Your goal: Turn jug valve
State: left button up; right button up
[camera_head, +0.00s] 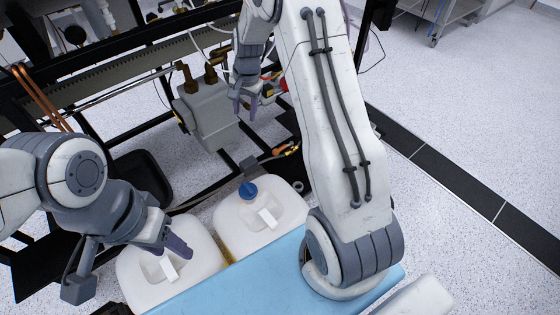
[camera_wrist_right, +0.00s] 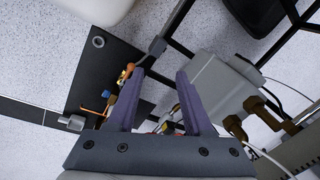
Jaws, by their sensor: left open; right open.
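Two white jugs stand beside the blue surface: the left jug (camera_head: 138,291) and the right jug (camera_head: 286,207) with a blue cap (camera_head: 248,190). A small brass valve with an orange handle (camera_head: 285,149) sits behind the right jug; brass and orange fittings (camera_wrist_right: 125,76) also show in the right wrist view. A red-handled fitting (camera_head: 283,85) is near my right gripper (camera_head: 244,106), which is open, empty and pointing down beside the grey box. In its wrist view, my right gripper (camera_wrist_right: 160,75) partly hides a red and yellow fitting. My left gripper (camera_head: 178,247) is over the left jug; its jaws look empty.
A grey metal box (camera_head: 208,112) with brass fittings (camera_head: 210,74) stands on the black frame near my right gripper. Black frame bars, thin tubes and a black container (camera_head: 143,174) crowd the left. Open speckled floor (camera_head: 480,110) lies to the right.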

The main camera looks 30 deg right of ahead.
aim_at(280, 149)
jog(key=w+d+f+m+b, duration=0.1)
jog(key=d+f+m+b, duration=0.25)
jog(key=d+f, duration=0.5)
jog(key=w+d+f+m+b, duration=0.15)
jog(key=d+f+b, duration=0.4)
jog(key=f, duration=0.55)
jog(key=shift+m+h, duration=0.3)
jog(key=f+b, duration=0.1)
jog(key=f, duration=0.1)
jog(key=f+b, duration=0.1)
jog(key=f, duration=0.2)
jog(key=w+f+b, duration=0.1)
jog(key=f, duration=0.2)
jog(key=shift+d+f, duration=0.2)
jog(key=shift+d, duration=0.15)
pick_arm(q)
notch_tip(280, 149, down, 16)
jog(key=shift+r+b, duration=0.15)
jog(key=shift+b, duration=0.3)
pick_arm(e)
jog(key=shift+w+f, duration=0.25)
jog(key=shift+f, duration=0.5)
grip_shut()
jog(key=shift+a, duration=0.15)
